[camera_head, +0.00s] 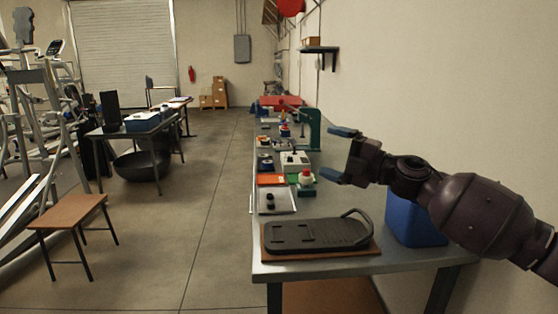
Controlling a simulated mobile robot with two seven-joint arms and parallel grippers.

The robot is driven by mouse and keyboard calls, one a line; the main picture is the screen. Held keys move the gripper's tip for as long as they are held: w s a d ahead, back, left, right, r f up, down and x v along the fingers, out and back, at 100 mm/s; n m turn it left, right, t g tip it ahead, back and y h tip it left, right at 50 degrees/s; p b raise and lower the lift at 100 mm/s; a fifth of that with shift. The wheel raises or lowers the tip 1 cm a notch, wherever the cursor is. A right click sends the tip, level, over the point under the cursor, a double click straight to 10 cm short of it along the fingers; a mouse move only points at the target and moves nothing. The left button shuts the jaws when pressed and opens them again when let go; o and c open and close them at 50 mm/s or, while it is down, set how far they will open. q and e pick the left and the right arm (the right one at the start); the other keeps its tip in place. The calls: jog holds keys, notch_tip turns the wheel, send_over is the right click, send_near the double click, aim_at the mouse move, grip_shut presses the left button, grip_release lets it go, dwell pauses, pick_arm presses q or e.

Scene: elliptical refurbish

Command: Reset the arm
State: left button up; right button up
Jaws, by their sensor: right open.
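My right gripper (338,156) comes in from the right on its dark arm. Its two blue-tipped fingers are spread apart and empty. It is held over the right side of the long workbench (262,225), above and behind a black pedal-like part (315,235). That part lies on a brown board (300,255) at the bench's near end. My left gripper does not show in the head view.
A green press (312,127) and several small parts stand farther along the bench. A stool (68,210) and exercise machines are at the left. The floor (190,200) between is clear.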

jog(key=s+d+f+m+t+h, duration=0.2)
jog(key=s+f+m+h, duration=0.25)
jog(key=f+m, duration=0.35)
jog(key=s+d+f+m+t+h, duration=0.25)
jog(key=s+f+m, duration=0.3)
jog(key=f, duration=0.55)
jog(key=s+d+f+m+t+h, duration=0.25)
jog(key=s+f+m+h, duration=0.2)
jog(key=f+m, duration=0.35)
jog(key=s+d+f+m+g+h, duration=0.2)
jog(key=s+f, duration=0.7)
jog(key=s, duration=0.5)
jog(key=s+d+f+m+g+h+p, duration=0.1)
jog(key=s+d+f+m+g+h, duration=0.2)
jog(key=s+d+f, duration=0.3)
jog(key=s+f+m+g, duration=0.1)
jog(key=s+f, duration=0.3)
jog(key=s, duration=0.4)
jog(key=shift+d+f, duration=0.25)
jog(key=shift+f, duration=0.05)
jog(key=shift+a+m, duration=0.15)
jog(key=shift+m, duration=0.2)
